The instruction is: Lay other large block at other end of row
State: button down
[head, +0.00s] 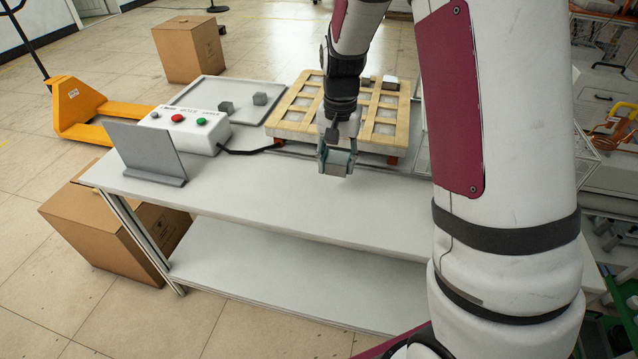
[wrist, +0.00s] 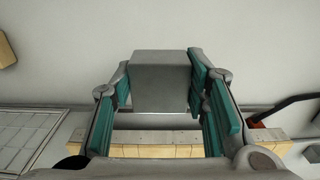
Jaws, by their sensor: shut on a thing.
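My gripper (head: 337,160) is shut on a grey metal block (head: 336,170). The block also shows between the teal finger pads in the wrist view (wrist: 160,82). It is held in front of the near edge of a wooden slatted frame (head: 290,128), above the white table. Two smaller grey blocks (head: 226,107) and (head: 260,98) lie on a grey tray (head: 200,92) at the left. The frame's near edge also shows in the wrist view (wrist: 155,151).
A white control box (head: 190,130) with coloured buttons stands left of the frame, its black cable running to the frame. A grey upright plate (head: 148,150) stands at the table's left end. The table's front (head: 270,205) is clear. Cardboard boxes (head: 188,50) stand on the floor.

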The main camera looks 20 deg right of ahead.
aim_at(335, 198)
jog(key=shift+f+b, duration=0.4)
jog(key=shift+f, duration=4)
jog(key=c, duration=1.3)
grip_release()
jog(key=shift+f, duration=0.15)
jog(key=o, duration=0.4)
jog(key=shift+c, duration=0.2)
